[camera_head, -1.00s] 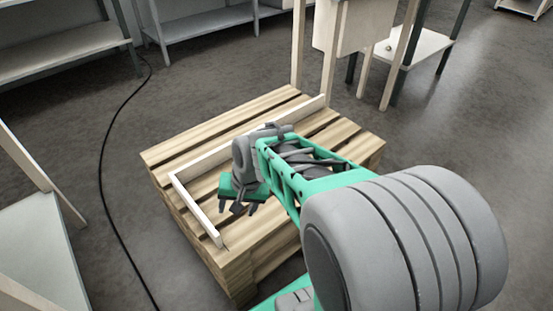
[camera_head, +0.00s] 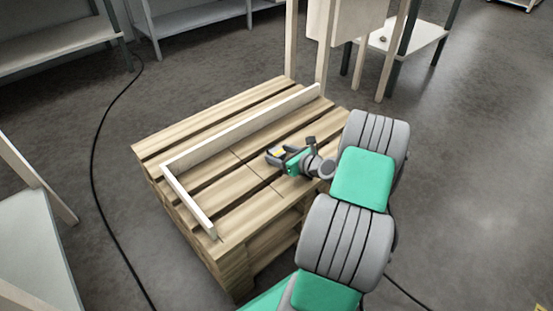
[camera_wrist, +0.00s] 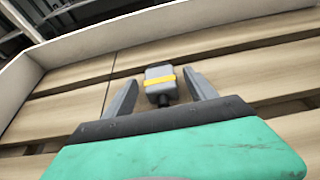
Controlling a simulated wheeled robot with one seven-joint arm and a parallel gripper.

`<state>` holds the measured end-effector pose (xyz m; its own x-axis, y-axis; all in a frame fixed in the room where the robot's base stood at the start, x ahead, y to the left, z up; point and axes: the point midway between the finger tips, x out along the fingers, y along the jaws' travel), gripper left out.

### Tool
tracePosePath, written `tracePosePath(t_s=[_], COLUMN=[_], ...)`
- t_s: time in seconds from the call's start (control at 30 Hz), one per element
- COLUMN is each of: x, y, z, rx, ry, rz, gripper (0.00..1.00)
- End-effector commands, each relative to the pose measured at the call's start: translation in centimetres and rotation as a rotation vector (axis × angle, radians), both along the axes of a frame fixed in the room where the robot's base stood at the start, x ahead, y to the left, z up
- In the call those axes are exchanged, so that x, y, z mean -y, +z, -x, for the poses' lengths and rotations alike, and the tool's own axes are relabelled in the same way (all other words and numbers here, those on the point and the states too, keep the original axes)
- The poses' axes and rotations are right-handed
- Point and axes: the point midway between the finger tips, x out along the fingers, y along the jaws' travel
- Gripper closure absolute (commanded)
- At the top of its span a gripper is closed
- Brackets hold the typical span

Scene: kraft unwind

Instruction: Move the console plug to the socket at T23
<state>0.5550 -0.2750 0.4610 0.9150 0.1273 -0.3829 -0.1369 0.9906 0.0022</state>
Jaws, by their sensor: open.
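A grey plug with a yellow band (camera_wrist: 160,84) is in the wrist view, between the two fingers of my gripper (camera_wrist: 164,90). A gap shows on each side of it. Its dark narrow end points toward the green palm. In the head view my gripper (camera_head: 274,154) is low over the right part of the wooden pallet (camera_head: 228,205), with a small yellow spot between its fingers. I cannot tell whether the plug rests on the boards. My gripper is open. No socket or T23 label can be made out.
A pale raised edging (camera_head: 240,128) runs along the pallet's back and left side. A black cable (camera_head: 97,130) curves over the floor at left. Shelves (camera_head: 200,25) stand behind, wooden posts (camera_head: 325,45) and a side table (camera_head: 410,45) behind right. Floor at right is clear.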

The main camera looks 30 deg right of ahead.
Motion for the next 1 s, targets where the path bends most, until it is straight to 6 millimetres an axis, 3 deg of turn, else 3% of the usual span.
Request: tracePosePath(t_s=[0.27,1.0], x=[-0.02,-0.03], y=[0.0,-0.03], z=[-0.48,-0.43], rx=[0.0,0.0], ry=[-0.001,0.0], rz=[0.001,0.002], gripper=[0.36,0.97])
